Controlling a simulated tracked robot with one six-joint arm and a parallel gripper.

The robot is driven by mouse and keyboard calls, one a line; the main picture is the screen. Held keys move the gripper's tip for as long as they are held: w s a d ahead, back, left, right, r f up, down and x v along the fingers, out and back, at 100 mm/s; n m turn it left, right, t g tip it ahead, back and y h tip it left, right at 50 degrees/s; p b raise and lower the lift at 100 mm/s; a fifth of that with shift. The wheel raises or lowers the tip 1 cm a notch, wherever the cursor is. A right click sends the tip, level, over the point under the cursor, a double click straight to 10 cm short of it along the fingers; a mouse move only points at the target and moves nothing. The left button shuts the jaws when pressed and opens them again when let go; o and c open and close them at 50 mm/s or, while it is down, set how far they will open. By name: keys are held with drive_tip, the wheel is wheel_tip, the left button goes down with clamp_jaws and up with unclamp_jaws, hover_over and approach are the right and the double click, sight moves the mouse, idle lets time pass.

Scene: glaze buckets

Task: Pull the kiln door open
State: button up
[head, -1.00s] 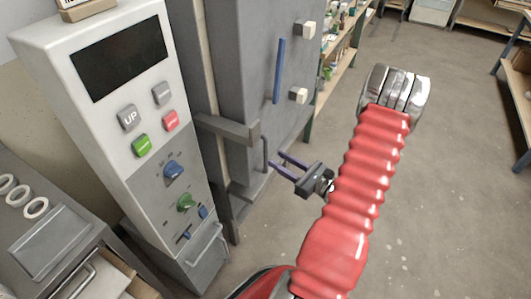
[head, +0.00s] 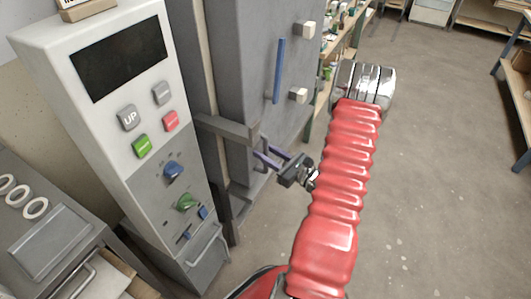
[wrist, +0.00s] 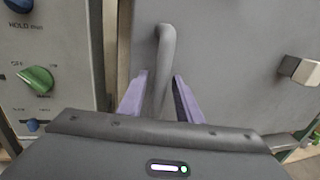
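The kiln door (head: 243,60) is the tall grey panel in the middle of the head view; a small gap at its left edge cannot be judged. A grey latch bar (head: 228,128) lies across its left edge, with a thin grey handle at its end. In the wrist view this bent handle (wrist: 167,65) stands between the two purple fingers of my gripper (wrist: 160,100). The fingers are apart, one on each side, with room around the handle. In the head view my gripper (head: 268,157) is at the handle, below the latch bar's end.
A blue vertical bar (head: 279,70) and pale blocks (head: 298,95) stick out from the door. The control panel (head: 130,110) stands close on the left. Shelves (head: 345,55) stand behind the door. The floor to the right (head: 430,180) is clear.

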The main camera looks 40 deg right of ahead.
clamp_jaws()
drive_tip(key=shift+s+d, duration=0.2)
idle(0.5)
